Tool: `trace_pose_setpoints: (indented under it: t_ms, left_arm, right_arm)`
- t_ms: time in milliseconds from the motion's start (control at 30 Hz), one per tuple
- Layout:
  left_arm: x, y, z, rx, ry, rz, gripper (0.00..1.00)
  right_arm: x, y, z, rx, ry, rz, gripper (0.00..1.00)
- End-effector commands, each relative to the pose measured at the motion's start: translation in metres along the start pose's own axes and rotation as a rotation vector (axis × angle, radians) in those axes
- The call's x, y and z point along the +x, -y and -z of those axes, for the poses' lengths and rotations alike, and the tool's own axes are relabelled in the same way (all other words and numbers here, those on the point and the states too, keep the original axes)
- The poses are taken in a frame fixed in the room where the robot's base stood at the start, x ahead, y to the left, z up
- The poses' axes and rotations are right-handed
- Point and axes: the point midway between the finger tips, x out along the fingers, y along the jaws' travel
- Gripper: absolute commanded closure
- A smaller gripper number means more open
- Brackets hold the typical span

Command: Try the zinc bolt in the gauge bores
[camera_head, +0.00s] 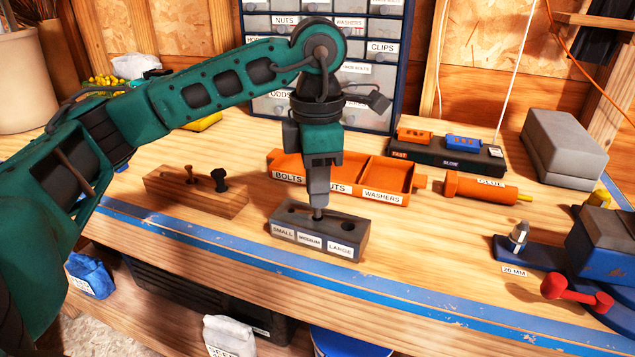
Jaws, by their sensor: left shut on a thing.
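The grey gauge block (345,246) lies on the bench with labels SMALL, one that seems to read MEDIUM, and LARGE on its front. The large bore (347,226) at its right end is empty. My left gripper (318,203) points straight down over the block's middle and is shut on the zinc bolt (317,214). Only a short grey piece of the bolt shows below the fingers, upright at the middle bore. I cannot tell how far it is in. The small bore shows only faintly. My right gripper is not in view.
A wooden block (183,198) left of the gauge holds a brass-coloured and a black bolt. An orange tray (400,178) labelled BOLTS, NUTS, WASHERS stands close behind. An orange glue tube (478,190) and a blue vise (598,255) are at the right. The front strip is clear.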

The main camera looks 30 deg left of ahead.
Motion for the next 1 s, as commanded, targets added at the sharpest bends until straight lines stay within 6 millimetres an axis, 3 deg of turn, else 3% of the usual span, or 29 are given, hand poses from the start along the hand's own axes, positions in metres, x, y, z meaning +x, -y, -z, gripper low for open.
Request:
trace_pose_setpoints:
  t_ms: [1000]
  left_arm:
    - [0.026,0.0,0.0,0.0,0.001,0.0,1.0]
  right_arm:
    - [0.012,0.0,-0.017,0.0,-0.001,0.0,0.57]
